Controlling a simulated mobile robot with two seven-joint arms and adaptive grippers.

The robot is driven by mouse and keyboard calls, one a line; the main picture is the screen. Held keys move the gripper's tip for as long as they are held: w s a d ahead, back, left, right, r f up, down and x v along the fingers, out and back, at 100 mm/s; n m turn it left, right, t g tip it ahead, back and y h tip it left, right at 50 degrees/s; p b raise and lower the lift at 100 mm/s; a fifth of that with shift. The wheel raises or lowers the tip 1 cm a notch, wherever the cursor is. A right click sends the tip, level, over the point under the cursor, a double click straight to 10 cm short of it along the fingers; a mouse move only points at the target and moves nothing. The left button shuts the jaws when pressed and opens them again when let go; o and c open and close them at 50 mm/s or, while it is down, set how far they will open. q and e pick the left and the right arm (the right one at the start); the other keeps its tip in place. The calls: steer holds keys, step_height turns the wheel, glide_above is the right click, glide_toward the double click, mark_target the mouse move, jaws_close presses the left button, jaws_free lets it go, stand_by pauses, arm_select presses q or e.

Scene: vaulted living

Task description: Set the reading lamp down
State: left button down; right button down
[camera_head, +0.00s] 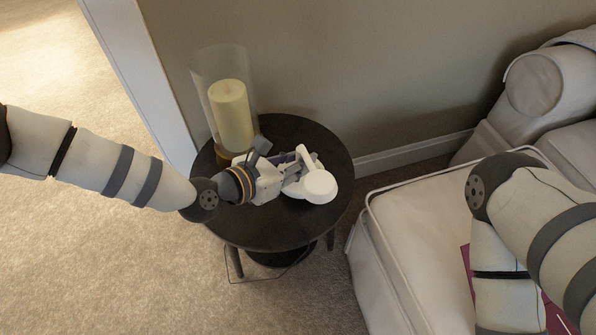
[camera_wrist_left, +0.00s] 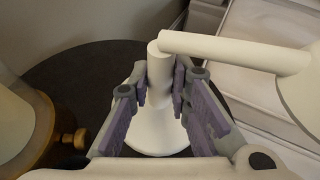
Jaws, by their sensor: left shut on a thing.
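The white reading lamp (camera_head: 320,187) is over the dark round side table (camera_head: 283,233), on its right half in the head view. My left gripper (camera_head: 293,182) reaches in from the left and is shut on the lamp's post. In the left wrist view the lamp (camera_wrist_left: 158,130) stands upright between the purple-padded fingers of the gripper (camera_wrist_left: 160,85), its flared base below and its arm and shade to the right. I cannot tell whether the base touches the tabletop. My right gripper is out of view; only its arm shows at the right.
A cream candle (camera_head: 232,115) in a clear glass cylinder stands at the table's back left, close to my left wrist. A pale sofa (camera_head: 405,215) is to the right, with a magenta item (camera_head: 467,262) on it. The wall is behind the table. The tabletop's front is clear.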

arm_select(q)
step_height(320, 180, down, 3)
steer(key=shift+f+b, duration=0.1)
steer(key=shift+b, duration=0.35)
steer(key=shift+r, duration=0.25)
steer(key=shift+f, duration=0.2)
steer(key=c, duration=1.5)
jaws_free()
steer(key=shift+s, duration=0.1)
steer(key=p+v, duration=0.3)
steer(key=v, duration=0.9)
steer(key=shift+r, duration=0.1)
